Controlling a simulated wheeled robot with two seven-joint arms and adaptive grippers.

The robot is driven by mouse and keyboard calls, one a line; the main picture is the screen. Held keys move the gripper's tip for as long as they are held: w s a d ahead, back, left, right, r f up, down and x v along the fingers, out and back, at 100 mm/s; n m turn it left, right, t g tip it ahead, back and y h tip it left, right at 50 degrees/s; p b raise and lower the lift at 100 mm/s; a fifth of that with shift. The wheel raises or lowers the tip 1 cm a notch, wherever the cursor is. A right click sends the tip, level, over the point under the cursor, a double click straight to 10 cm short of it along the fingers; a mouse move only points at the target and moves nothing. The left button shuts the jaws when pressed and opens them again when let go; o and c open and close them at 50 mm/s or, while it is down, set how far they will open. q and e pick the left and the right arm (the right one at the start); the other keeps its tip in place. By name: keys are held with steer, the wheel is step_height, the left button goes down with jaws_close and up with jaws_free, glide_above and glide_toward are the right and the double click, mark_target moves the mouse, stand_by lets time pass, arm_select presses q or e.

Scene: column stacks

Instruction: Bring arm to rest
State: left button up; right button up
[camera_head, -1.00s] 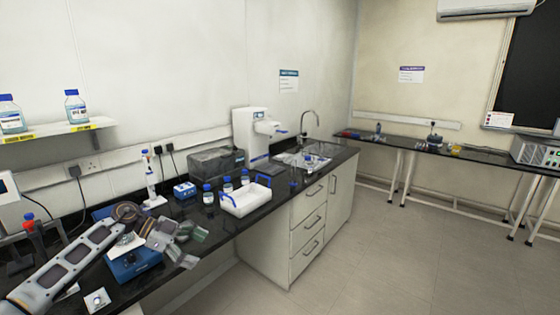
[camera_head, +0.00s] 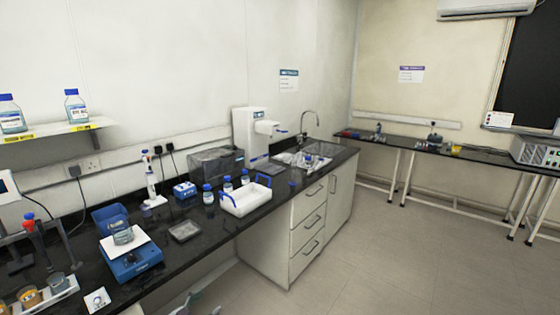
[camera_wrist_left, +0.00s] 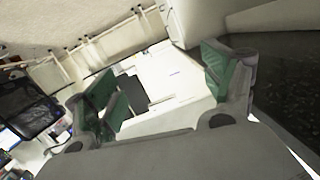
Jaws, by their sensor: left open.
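My left gripper (camera_wrist_left: 165,88) shows in the left wrist view with its two green-padded fingers spread apart and nothing between them. In the head view only a small part of my left gripper (camera_head: 203,302) shows at the bottom edge, below the front edge of the bench. The rest of my left arm is out of that view. My right gripper is not in view.
The black bench (camera_head: 207,228) runs along the wall. A blue device (camera_head: 133,263) with a white top carries a glass beaker (camera_head: 123,236). A grey square dish (camera_head: 185,231) and a white basket (camera_head: 246,200) stand farther along. The floor (camera_head: 400,255) is clear.

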arm_select(q)
steer(key=s+a+f+n+g+y, duration=0.2)
steer(key=s+f+n+y, duration=0.15)
steer(key=s+f, duration=0.95)
steer(key=s+a+f+n+g+y, duration=0.2)
steer(key=s+f+y, duration=0.2)
steer(key=s+f, duration=0.9)
steer(key=s+d+f+g, duration=0.1)
steer(key=s+f, duration=0.4)
steer(key=s, duration=0.6)
steer(key=s+d+f+g+y, duration=0.1)
steer(key=s+f+g, duration=0.3)
steer(key=s, duration=0.7)
steer(key=s+d+f+g, duration=0.3)
steer(key=s+f, duration=0.3)
steer(key=s, duration=0.5)
steer(key=shift+s+f+n+y, duration=0.35)
steer(key=shift+d, duration=0.1)
